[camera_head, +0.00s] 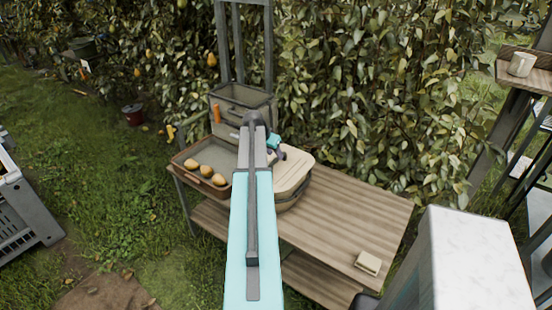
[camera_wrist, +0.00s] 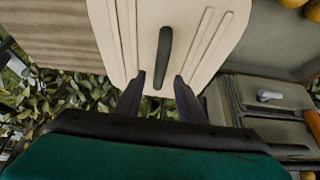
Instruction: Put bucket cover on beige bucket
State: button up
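The bucket cover (camera_wrist: 122,38) is a cream panel with raised ribs and a dark bar handle (camera_wrist: 164,55). In the head view the cover (camera_head: 293,171) lies on top of the beige bucket (camera_head: 291,201) on the wooden table. The bucket is partly hidden by my arm, and I cannot tell whether the cover is fully seated. My gripper (camera_wrist: 159,77) is open, its two dark fingertips apart on either side of the near end of the handle. I see no clear contact with the handle. In the head view my gripper is small and partly hidden behind my arm.
A tray (camera_head: 180,163) with several pears stands left of the bucket, with a grey crate (camera_head: 228,97) behind it. The table's right half (camera_head: 355,205) is clear except for a small beige block (camera_head: 368,263). A leafy hedge (camera_head: 370,90) rises close behind the table.

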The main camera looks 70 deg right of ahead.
jog(key=s+b+v, duration=0.1)
jog(key=v, duration=0.5)
jog(key=shift+w+a+r, duration=0.2)
jog(key=shift+w+r, duration=0.1)
jog(key=shift+w, duration=0.2)
dwell(0.3)
